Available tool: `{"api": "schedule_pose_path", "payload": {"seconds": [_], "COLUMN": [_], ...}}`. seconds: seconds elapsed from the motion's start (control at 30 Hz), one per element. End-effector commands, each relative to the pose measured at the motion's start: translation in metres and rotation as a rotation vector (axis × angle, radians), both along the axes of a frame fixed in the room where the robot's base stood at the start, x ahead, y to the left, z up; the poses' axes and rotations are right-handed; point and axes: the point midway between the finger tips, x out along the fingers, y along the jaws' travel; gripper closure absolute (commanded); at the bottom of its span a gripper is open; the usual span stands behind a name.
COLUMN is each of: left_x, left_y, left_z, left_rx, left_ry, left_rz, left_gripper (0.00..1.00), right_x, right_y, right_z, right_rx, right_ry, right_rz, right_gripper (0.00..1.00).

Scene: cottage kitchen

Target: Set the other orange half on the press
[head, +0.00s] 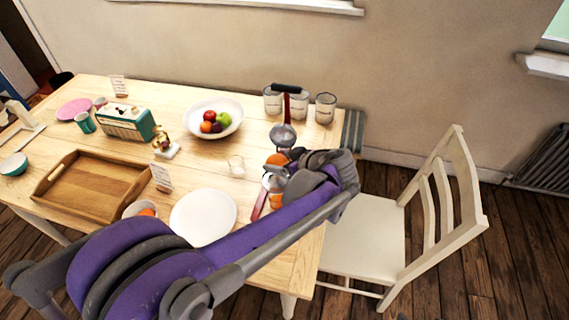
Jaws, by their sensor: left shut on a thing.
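The press stands near the table's right end. Its red lever (286,105) with a black handle is raised, and a metal dome (283,135) hangs from it. My left gripper (287,171) is at the press, shut on an orange half (277,160) just below the dome. My gripper and arm hide much of the press, so I cannot tell whether this half touches the metal cup (273,183). More orange (277,200) shows lower down beside my arm. A white bowl (140,208) with something orange in it is partly hidden behind my arm. My right gripper is not in view.
A wooden tray (91,187), a fruit bowl (214,118) and several canisters (299,104) are on the table. A white chair (365,235) stands at the right.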

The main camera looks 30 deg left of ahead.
Motion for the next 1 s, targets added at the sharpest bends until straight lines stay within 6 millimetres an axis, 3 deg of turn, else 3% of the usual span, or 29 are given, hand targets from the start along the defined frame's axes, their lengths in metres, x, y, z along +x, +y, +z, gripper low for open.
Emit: {"api": "schedule_pose_path", "payload": {"seconds": [0.6, 1.0], "left_x": [-0.001, 0.000], "left_y": [0.000, 0.000], "left_z": [-0.052, -0.057], "left_rx": [0.000, 0.001], "left_ry": [0.000, -0.001], "left_rz": [0.000, 0.001], "left_gripper": [0.43, 0.43], "right_x": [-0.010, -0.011], "right_y": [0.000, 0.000], "right_z": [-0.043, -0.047], "right_rx": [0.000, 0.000], "right_ry": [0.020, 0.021], "right_rz": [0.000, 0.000], "right_gripper": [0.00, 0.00]}}
